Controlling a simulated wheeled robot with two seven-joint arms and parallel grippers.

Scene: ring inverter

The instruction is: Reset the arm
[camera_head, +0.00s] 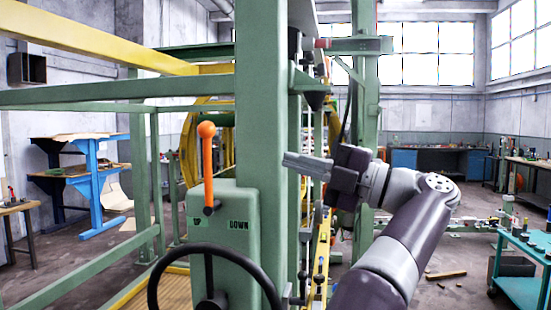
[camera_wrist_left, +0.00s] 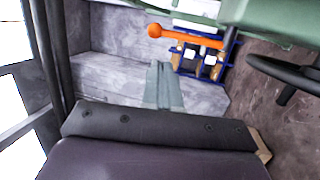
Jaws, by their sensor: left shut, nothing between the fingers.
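An orange lever with a ball knob (camera_head: 207,160) stands upright on a green control box (camera_head: 229,200) marked DOWN. A black handwheel (camera_head: 237,252) is below it. My left gripper (camera_head: 288,160) is in front of the green post, to the right of the lever and apart from it, with its fingers pointing left. The gripper is shut and empty. In the left wrist view the shut fingers (camera_wrist_left: 160,66) show at the centre, and the orange lever (camera_wrist_left: 176,33) lies beyond their tips. My right gripper is not in view.
A thick green post (camera_head: 262,90) rises just behind the gripper fingers. A yellow beam (camera_head: 90,38) and green rails cross the left. A blue workbench (camera_head: 88,180) stands at the back left, and a teal cart (camera_head: 520,290) at the right.

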